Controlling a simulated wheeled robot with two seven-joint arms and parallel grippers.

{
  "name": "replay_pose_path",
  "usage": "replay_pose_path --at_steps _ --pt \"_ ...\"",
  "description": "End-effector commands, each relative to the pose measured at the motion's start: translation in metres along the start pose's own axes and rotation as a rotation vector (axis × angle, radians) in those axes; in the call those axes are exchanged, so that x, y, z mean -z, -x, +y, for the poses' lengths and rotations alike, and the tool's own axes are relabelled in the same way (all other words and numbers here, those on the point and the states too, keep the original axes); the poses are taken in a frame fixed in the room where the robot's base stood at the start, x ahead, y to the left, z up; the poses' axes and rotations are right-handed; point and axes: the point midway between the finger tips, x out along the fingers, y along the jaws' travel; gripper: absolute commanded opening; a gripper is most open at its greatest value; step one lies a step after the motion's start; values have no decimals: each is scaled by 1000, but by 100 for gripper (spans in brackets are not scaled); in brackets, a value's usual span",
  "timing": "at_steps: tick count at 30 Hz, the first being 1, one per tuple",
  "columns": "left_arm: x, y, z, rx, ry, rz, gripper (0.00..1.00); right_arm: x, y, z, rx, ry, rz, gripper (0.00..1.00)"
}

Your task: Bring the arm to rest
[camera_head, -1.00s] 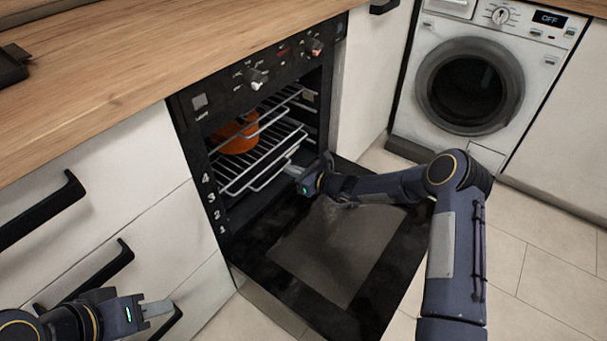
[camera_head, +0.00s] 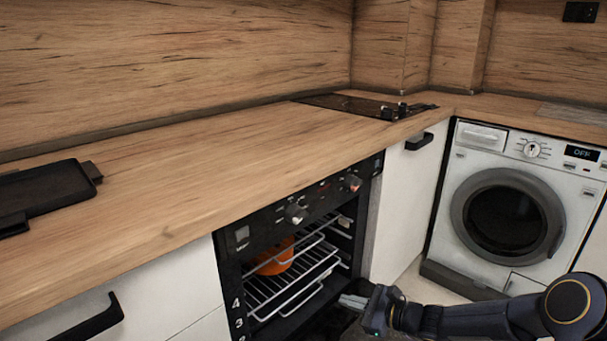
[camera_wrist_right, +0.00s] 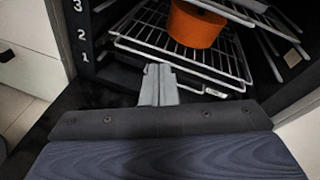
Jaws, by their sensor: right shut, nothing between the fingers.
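My right arm comes in from the lower right in the head view. Its gripper (camera_head: 354,302) is at the front of the open oven (camera_head: 292,213), low and near the rack edge. In the right wrist view the gripper's fingers (camera_wrist_right: 158,84) are together and hold nothing. They point into the oven, in front of the wire rack (camera_wrist_right: 180,48). My left gripper is out of the head view.
An orange pot (camera_head: 275,257) sits inside the oven on a rack. A black tray (camera_head: 47,190) lies on the wooden counter (camera_head: 200,160). A washing machine (camera_head: 508,205) stands at the right. A hob (camera_head: 365,106) is set in the counter at the back.

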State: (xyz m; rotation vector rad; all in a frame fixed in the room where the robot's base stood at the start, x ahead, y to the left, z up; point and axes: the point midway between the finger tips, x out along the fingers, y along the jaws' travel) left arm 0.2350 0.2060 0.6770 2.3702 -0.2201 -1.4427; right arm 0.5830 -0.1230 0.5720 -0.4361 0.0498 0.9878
Motion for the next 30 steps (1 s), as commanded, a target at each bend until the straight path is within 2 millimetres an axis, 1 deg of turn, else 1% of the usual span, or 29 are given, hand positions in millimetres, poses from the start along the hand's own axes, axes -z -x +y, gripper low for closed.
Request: replay_pose_path --at_steps 1,3,5,6,8,9,11,12,15,18,21,24,30 --pt "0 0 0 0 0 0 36 -31 16 6 -48 131 7 0" --pt "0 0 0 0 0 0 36 -62 38 21 -123 304 26 0" --pt "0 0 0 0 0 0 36 -85 58 37 -188 447 45 0" --pt "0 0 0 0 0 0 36 -98 71 48 -228 542 59 0" --pt "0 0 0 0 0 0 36 -115 93 65 -287 678 85 0" --pt "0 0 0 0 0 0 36 -124 107 77 -325 768 105 0" --pt "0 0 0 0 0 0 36 -134 130 96 -382 898 137 0" --pt "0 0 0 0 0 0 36 -140 145 108 -417 982 161 0" --pt "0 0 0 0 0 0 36 -146 181 137 -503 1179 227 0" --pt "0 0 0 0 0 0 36 -144 211 160 -572 1335 290 0" --pt "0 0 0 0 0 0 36 -140 234 176 -623 1451 347 0" --pt "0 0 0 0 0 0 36 -134 252 189 -664 1545 398 0" --pt "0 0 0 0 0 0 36 -121 281 208 -731 1697 494 0"
